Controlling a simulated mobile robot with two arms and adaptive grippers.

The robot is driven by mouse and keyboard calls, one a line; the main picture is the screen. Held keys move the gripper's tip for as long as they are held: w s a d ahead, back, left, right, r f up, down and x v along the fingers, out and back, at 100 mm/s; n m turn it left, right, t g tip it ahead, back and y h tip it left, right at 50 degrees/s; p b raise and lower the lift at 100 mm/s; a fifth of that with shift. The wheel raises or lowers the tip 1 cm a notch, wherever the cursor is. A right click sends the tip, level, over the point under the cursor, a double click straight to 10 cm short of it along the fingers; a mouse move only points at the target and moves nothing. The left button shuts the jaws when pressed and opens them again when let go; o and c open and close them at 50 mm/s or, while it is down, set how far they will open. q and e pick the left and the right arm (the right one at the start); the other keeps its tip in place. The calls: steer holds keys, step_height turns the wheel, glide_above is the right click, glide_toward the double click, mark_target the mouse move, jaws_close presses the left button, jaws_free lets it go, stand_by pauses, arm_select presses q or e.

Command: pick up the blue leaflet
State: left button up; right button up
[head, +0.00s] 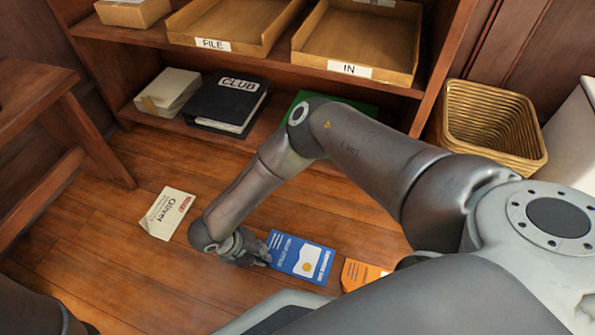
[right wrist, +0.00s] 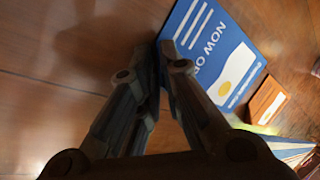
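The blue leaflet (head: 301,257) has white text and a yellow and white picture, and shows right of my right gripper (head: 264,256) in the head view. In the right wrist view the leaflet (right wrist: 215,60) fills the upper middle. My right gripper (right wrist: 160,55) has its fingertips close together at the leaflet's near corner, one finger on each side of its edge. It appears shut on that corner. How high the leaflet is above the floor is hard to tell. My left gripper is not in view.
A cream leaflet (head: 167,213) lies on the wood floor to the left. An orange leaflet (head: 361,274) lies right of the blue one, partly hidden by my arm. The bookcase holds trays and a black CLUB binder (head: 226,103). A woven basket (head: 490,125) stands at right.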

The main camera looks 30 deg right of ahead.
jaws_close()
steer(key=shift+r, duration=0.1)
